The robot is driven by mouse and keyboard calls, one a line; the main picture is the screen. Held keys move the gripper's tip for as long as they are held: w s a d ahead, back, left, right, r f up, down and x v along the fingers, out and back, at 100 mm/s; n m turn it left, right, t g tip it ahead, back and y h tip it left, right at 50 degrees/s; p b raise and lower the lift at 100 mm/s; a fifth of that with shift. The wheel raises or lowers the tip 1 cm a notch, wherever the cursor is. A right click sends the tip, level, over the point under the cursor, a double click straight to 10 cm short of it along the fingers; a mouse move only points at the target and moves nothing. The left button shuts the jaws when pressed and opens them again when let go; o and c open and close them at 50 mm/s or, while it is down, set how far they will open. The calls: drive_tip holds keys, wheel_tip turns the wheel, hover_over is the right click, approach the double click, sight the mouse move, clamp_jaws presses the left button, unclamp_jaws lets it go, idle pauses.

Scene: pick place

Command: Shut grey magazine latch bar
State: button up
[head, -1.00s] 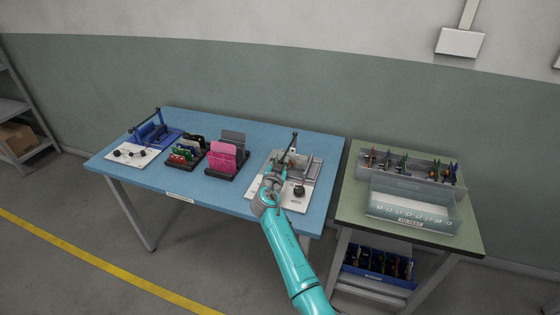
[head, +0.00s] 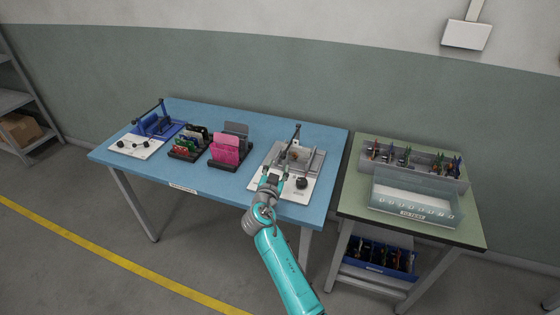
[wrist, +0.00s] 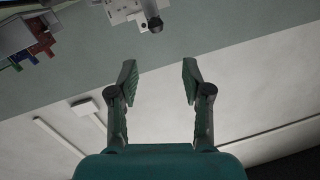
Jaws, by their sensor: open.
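The grey magazine (head: 303,154) stands on a white base plate (head: 293,193) at the right end of the blue table. Its latch bar (head: 297,133) appears raised, tilted up above the magazine with a dark tip. My gripper (head: 273,178) is at the front left of this fixture, with its fingers pointing towards it; I cannot tell whether they touch anything. In the wrist view my gripper (wrist: 159,82) is open, with nothing between its fingers. Part of a white fixture with a dark knob (wrist: 152,20) shows at the top of that view.
A blue magazine (head: 158,124) with its own raised bar stands at the table's far left. Black racks with coloured boards (head: 188,144) and pink boards (head: 226,147) stand between. A green-topped table (head: 352,190) at right holds a grey bin (head: 448,177) and a clear tray (head: 413,197).

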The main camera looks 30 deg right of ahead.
drive_tip(key=shift+v, duration=1.05)
